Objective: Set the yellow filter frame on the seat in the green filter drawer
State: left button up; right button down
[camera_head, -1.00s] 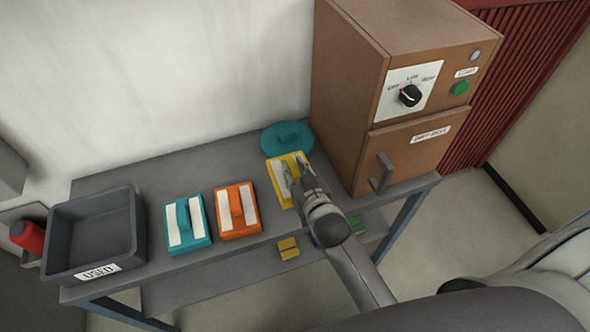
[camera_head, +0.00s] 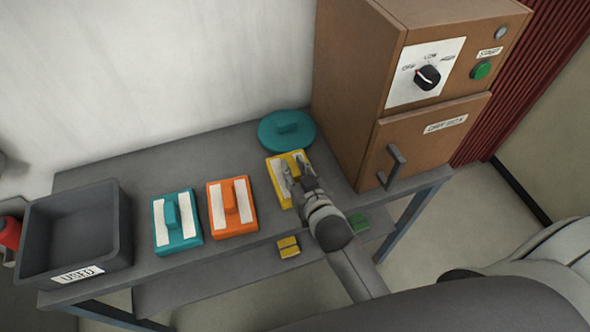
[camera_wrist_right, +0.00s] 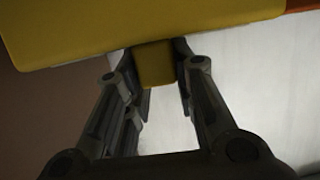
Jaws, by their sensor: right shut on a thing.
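The yellow filter frame (camera_head: 278,180), with white strips on top, is at the right end of the row of frames on the grey table. My right gripper (camera_head: 293,170) is over it and hides part of it. In the right wrist view, the fingers (camera_wrist_right: 157,75) are shut on the yellow frame's handle (camera_wrist_right: 155,65), and its flat yellow body (camera_wrist_right: 90,30) fills the top. I cannot tell whether the frame touches the table. No green filter drawer can be made out for certain. My left gripper is not in view.
An orange frame (camera_head: 217,228) and a teal frame (camera_head: 187,236) lie left of the yellow one. A round teal lid (camera_head: 270,138) lies behind. A grey USED bin (camera_head: 127,230) stands far left, a brown dry box (camera_head: 365,100) right.

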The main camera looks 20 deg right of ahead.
jog(key=shift+s, duration=0.1)
jog(key=c, duration=1.2)
grip_release()
jog(key=shift+f, duration=0.15)
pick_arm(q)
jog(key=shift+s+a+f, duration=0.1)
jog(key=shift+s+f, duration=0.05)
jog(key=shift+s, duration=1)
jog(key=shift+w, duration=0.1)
